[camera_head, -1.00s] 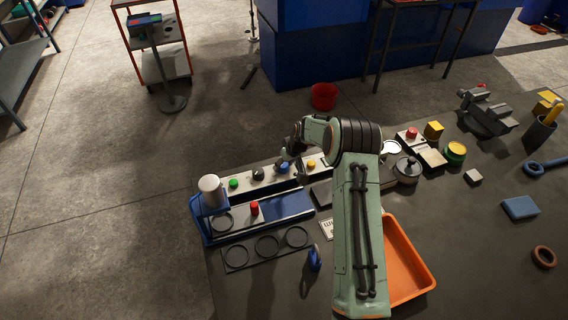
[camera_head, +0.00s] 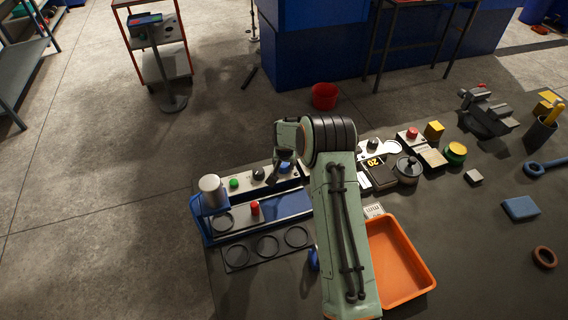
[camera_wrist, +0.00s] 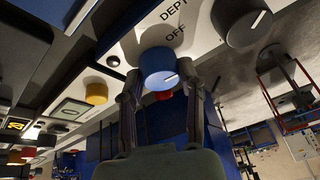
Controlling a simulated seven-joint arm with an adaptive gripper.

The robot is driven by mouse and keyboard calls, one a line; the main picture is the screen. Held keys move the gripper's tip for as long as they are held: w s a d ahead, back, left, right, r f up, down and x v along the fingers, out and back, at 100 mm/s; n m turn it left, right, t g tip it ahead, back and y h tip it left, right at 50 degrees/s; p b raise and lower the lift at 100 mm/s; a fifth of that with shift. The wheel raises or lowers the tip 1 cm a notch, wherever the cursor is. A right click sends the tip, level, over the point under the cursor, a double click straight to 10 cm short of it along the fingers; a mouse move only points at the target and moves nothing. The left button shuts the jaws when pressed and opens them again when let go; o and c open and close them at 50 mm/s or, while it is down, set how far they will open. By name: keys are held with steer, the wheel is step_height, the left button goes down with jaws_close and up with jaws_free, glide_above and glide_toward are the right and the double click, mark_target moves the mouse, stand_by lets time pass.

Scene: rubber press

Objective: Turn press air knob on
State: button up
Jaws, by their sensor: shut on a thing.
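The blue knob (camera_head: 285,168) sits on the pale control strip of the press, mostly behind my gripper in the head view. In the wrist view the blue knob (camera_wrist: 157,66) has a white pointer line, and the printed word OFF (camera_wrist: 176,34) is beside it. My gripper (camera_wrist: 162,88) has one finger on each side of the knob and is shut on it. In the head view my gripper (camera_head: 284,163) reaches down over the strip.
A dark knob (camera_head: 258,174) and a green button (camera_head: 233,184) are left of the blue knob. A yellow knob (camera_wrist: 97,93) shows in the wrist view. A white cylinder (camera_head: 210,188) and a red peg (camera_head: 255,208) stand at the press. An orange tray (camera_head: 405,265) lies right of my arm.

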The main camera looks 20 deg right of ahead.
steer(key=m+h, duration=0.1)
steer(key=m, duration=0.1)
steer(key=m+g, duration=0.1)
steer(key=m, duration=0.2)
steer(key=shift+a+m+h, duration=0.15)
steer(key=shift+m+h, duration=0.15)
steer(key=shift+h, duration=0.1)
steer(key=shift+f+m+g+h, duration=0.1)
steer(key=shift+m+g+h, duration=0.25)
steer(key=shift+m, duration=0.7)
steer(key=shift+m+g+h, duration=0.15)
steer(key=shift+m+g, duration=0.3)
steer(key=shift+m, duration=0.6)
steer(key=o, duration=1.2)
steer(key=shift+c, duration=0.2)
steer(key=v, duration=1.2)
steer(key=shift+w, duration=0.1)
